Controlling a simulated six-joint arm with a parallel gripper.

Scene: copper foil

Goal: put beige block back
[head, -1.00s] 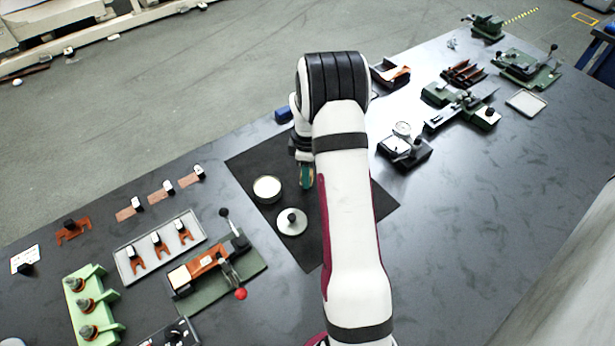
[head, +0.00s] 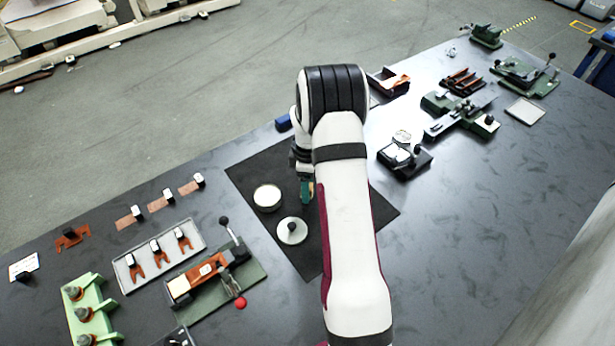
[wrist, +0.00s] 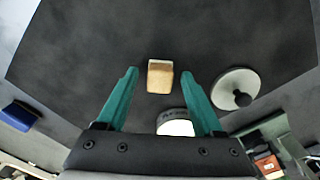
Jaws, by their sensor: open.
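The beige block (wrist: 160,77) stands on the dark mat (wrist: 90,45) in the wrist view. My gripper (wrist: 161,76) is open and empty, with its teal fingertips apart to the left and right of the block in that picture. I cannot tell how far above the mat the tips are. In the head view my gripper (head: 307,192) is low over the mat, partly behind my arm, and the block is hidden there. A round tin (head: 267,197) with a pale top is left of my gripper. It also shows between the finger bases in the wrist view (wrist: 175,125).
A round disc with a black knob (head: 292,231) lies on the mat near the tin. A dial gauge (head: 403,150) stands at right.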

